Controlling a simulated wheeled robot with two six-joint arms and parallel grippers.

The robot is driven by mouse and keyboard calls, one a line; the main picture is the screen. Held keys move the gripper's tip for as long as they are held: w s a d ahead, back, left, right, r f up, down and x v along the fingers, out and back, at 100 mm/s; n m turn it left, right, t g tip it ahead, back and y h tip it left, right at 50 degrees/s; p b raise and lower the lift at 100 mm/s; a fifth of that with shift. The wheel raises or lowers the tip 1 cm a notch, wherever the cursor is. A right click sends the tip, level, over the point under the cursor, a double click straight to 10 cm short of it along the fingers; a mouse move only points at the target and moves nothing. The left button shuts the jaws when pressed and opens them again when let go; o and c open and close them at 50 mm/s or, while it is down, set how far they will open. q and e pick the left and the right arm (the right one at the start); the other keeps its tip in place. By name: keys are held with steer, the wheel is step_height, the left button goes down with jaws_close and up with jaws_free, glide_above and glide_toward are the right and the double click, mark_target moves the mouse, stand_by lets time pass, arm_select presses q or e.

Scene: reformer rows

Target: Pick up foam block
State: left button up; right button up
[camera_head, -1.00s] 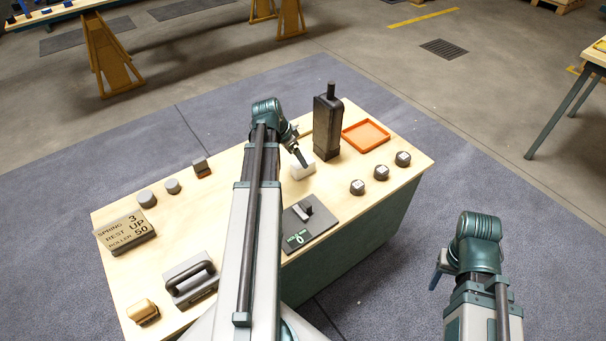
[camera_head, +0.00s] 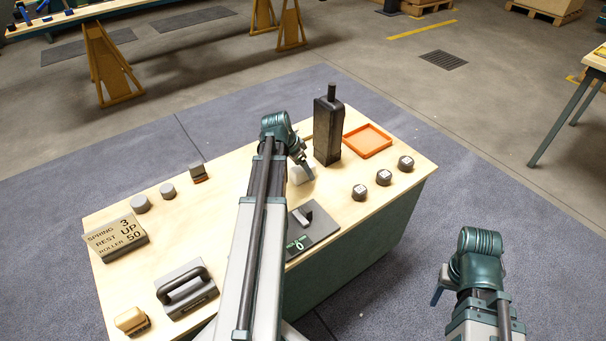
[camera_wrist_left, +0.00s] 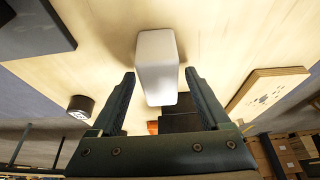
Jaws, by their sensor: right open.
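The foam block (camera_head: 297,177) is a white block on the wooden table, partly hidden behind my left gripper (camera_head: 306,170) in the head view. In the left wrist view the foam block (camera_wrist_left: 157,58) stands out pale in the upper middle. My left gripper (camera_wrist_left: 159,76) is open there, with one finger on each side of the block's near end and a visible gap on both sides. My right gripper (camera_head: 437,291) is open and empty, off the table's right side.
A dark bottle-shaped thing (camera_head: 328,135) stands close behind the block, with an orange tray (camera_head: 368,141) to its right. A grey plate with a handle (camera_head: 314,232) lies in front. Several small grey knobs (camera_head: 384,177) sit at right. A sign block (camera_head: 115,237) lies at left.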

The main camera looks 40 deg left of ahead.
arm_select(q)
jaws_close()
steer(key=shift+r, duration=0.15)
step_height(320, 180, up, 10)
steer(key=p, duration=1)
